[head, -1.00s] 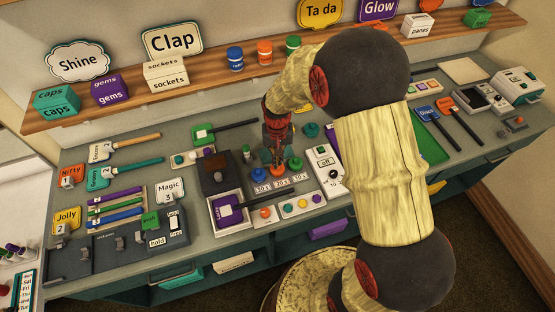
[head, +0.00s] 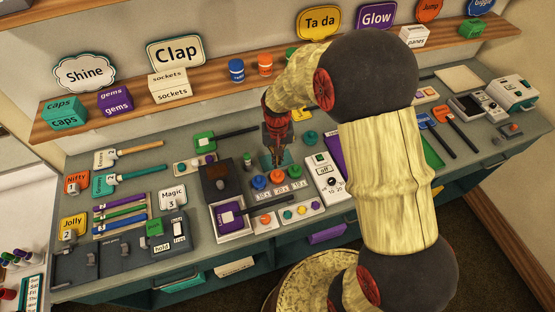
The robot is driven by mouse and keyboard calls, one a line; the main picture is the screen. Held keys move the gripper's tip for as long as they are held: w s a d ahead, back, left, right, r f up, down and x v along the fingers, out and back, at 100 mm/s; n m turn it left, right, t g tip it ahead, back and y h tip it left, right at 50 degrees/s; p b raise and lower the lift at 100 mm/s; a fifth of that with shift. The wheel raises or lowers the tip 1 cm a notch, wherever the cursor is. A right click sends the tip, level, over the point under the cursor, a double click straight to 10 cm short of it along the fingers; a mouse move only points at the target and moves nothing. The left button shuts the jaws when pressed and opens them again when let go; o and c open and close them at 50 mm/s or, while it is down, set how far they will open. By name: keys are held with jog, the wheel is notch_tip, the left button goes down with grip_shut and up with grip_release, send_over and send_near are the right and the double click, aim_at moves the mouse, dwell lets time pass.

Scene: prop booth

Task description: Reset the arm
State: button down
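My arm reaches up from the bottom right of the head view and bends over the workbench (head: 330,222).
A white box with a dial (head: 326,180) stands just right of my gripper. A dark box with a brown top (head: 216,180) stands to its left. A shelf (head: 130,117) with signs and small boxes runs behind. Panels, sticks and signs crowd the bench.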

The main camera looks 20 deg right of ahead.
jog(key=shift+r, duration=0.4)
jog(key=shift+s, duration=0.2)
jog(key=s+r+n+t+b, duration=0.3)
jog(key=s+r+b, duration=0.7)
jog(key=s+r, duration=0.7)
jog(key=s+t, duration=0.2)
jog(key=s, duration=0.2)
jog(key=shift+s+r+t, duration=0.3)
jog(key=shift+s+r, duration=0.05)
